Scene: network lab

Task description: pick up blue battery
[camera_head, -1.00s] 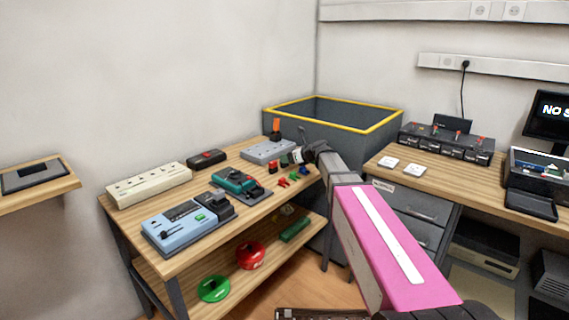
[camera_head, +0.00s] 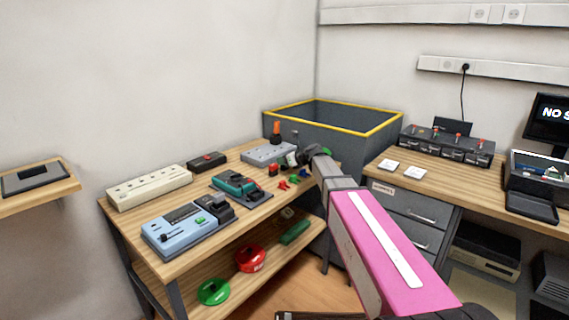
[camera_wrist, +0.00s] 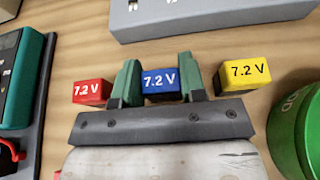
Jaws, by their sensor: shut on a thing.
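The blue battery, a small block marked 7.2 V (camera_wrist: 160,83), stands between the two green fingers of my gripper (camera_wrist: 160,86) in the wrist view. The fingers are shut on its left and right sides. A red battery (camera_wrist: 91,91) stands just left of the fingers and a yellow battery (camera_wrist: 243,76) just right, both with the same marking. In the head view my gripper (camera_head: 289,160) is at the right end of the wooden bench (camera_head: 225,228); the blue battery cannot be made out there.
A grey block (camera_wrist: 200,15) lies beyond the batteries. A green round object (camera_wrist: 297,130) is close on the right, and a teal meter (camera_wrist: 22,75) is on the left. A dark bin with a yellow rim (camera_head: 345,143) stands behind the bench.

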